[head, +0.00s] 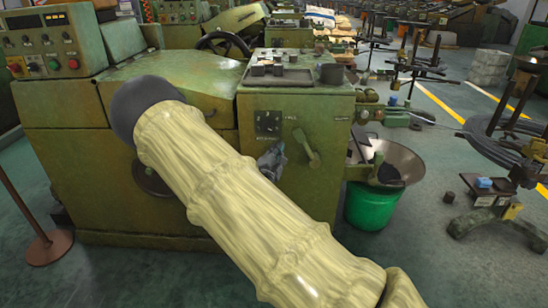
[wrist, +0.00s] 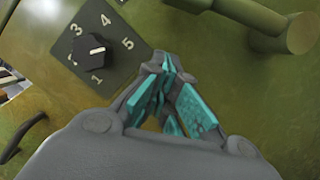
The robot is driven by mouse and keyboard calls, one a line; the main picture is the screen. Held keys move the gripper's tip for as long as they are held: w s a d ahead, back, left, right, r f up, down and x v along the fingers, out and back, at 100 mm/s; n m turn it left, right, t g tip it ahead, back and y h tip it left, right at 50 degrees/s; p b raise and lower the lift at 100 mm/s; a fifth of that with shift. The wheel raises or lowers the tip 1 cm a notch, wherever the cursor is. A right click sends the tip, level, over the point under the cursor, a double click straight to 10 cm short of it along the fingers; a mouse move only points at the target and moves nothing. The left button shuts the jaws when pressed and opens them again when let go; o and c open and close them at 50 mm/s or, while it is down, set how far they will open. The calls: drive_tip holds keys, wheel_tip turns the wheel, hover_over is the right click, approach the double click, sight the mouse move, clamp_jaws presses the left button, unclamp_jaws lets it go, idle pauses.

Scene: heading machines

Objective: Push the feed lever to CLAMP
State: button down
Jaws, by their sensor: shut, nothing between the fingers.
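The feed lever appears to be the pale olive lever (head: 307,147) on the front panel of the green machine in the head view. It leans up and to the left from its round hub. The panel lettering is too small to read, so I cannot tell its marked position. My gripper (head: 272,158) is in front of the panel, left of the lever and apart from it. In the wrist view my gripper (wrist: 166,62) is shut and empty, its teal pads together. An olive rounded bar (wrist: 302,33) at the upper right there is probably part of the lever.
A black rotary knob (wrist: 93,48) on a numbered plate (wrist: 120,28) lies left of the fingertips. The same dial shows in the head view (head: 267,122). A tray (head: 278,77) sits on the machine top. A green bucket (head: 370,207) stands right, under a metal pan (head: 402,160).

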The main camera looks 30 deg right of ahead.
sight(307, 147)
drive_tip(key=shift+s+d+r, duration=0.4)
drive_tip(key=shift+d+r, duration=0.1)
drive_tip(key=shift+d, duration=0.3)
drive_tip(key=shift+s+d+r, duration=0.4)
drive_tip(key=shift+d+r, duration=0.1)
drive_tip(key=shift+d, duration=0.3)
